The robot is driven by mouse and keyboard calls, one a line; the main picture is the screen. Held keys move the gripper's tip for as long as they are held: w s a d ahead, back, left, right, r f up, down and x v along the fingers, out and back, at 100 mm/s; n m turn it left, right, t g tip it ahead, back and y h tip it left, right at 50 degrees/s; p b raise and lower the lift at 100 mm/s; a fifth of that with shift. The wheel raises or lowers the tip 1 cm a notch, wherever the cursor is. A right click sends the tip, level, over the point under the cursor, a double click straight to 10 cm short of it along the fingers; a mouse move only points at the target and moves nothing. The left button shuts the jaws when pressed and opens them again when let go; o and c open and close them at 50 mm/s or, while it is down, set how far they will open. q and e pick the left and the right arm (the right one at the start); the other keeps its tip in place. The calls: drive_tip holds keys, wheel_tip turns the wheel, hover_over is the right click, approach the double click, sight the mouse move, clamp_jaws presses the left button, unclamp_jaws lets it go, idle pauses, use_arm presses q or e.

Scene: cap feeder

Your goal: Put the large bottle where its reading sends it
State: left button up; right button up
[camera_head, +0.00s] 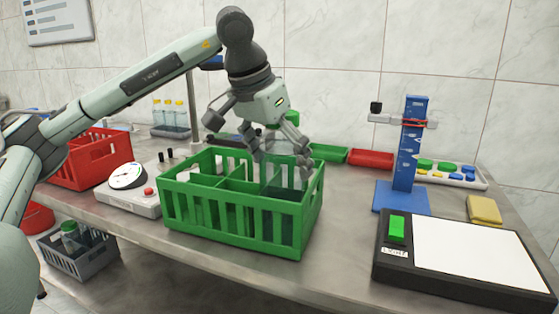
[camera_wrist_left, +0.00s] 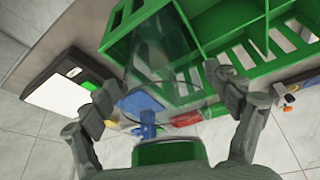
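The large bottle (camera_head: 284,150) is clear, with a green cap near my left gripper's palm. It stands upright in the right part of the green divided crate (camera_head: 228,222), its lower part behind the crate wall. My left gripper (camera_head: 286,164) reaches down from above, its fingers on opposite sides of the bottle. In the left wrist view the fingers (camera_wrist_left: 165,92) sit close against both sides of the clear bottle (camera_wrist_left: 160,65), with the green crate (camera_wrist_left: 262,90) beyond. Whether the bottle touches the crate floor is hidden. My right gripper is not in view.
A dial scale (camera_head: 126,182) stands left of the crate, with a red crate (camera_head: 88,160) behind. A grey crate (camera_head: 85,262) is lower left. Green (camera_head: 328,153) and red (camera_head: 370,158) trays lie behind. A blue stand (camera_head: 408,150) and light panel (camera_head: 468,252) are right.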

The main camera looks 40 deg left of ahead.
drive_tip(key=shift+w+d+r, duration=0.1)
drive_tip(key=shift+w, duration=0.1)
use_arm(q)
drive_tip(key=shift+r, duration=0.35)
drive_tip(key=p+v, duration=0.1)
drive_tip(key=v, duration=0.9)
drive_tip(key=shift+s+r, duration=0.25)
drive_tip(key=shift+r, duration=0.05)
drive_tip(key=shift+s+r, duration=0.2)
drive_tip(key=shift+r, duration=0.15)
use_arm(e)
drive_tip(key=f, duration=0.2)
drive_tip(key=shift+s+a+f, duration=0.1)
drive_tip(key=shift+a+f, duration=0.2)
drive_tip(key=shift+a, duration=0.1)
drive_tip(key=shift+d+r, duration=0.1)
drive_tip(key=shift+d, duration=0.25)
